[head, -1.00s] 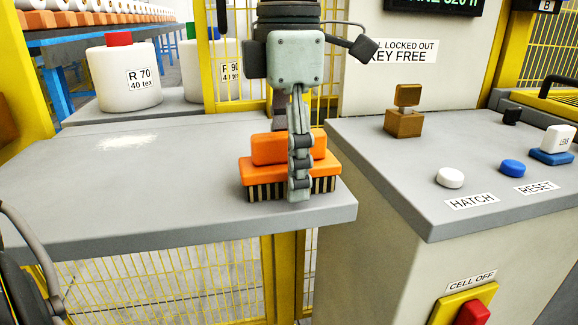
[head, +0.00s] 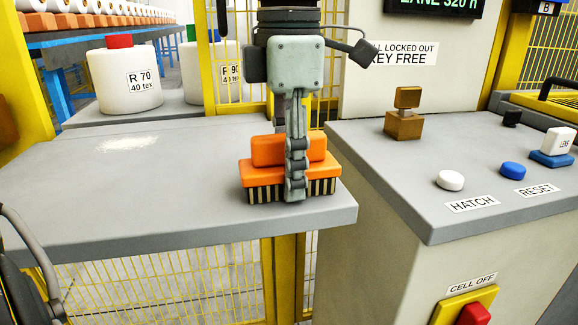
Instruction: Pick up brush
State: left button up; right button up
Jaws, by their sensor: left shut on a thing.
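The orange brush (head: 262,172) with dark and pale striped bristles sits upright on the grey table near its front right corner, bristles down. It looks to be touching the table top. My left gripper (head: 296,165) points down over the brush from above. Its near finger lies against the front of the brush and hides part of the handle and bristles. The far finger is mostly hidden behind. The gripper is shut on the brush. My right gripper is not in view.
The grey table (head: 120,205) is clear left of the brush, apart from a whitish patch (head: 127,144). A control console (head: 400,185) with buttons stands close on the right. A white R 70 bobbin (head: 122,78) stands behind, beside yellow fencing.

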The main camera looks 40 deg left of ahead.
pick_arm(q)
jog(key=shift+r, duration=0.6)
notch_tip(320, 180, up, 27)
jog(key=p, duration=0.4)
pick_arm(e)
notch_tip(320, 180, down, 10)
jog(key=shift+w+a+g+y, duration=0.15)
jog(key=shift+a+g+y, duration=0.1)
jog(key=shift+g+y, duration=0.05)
pick_arm(q)
jog(key=shift+f, duration=0.1)
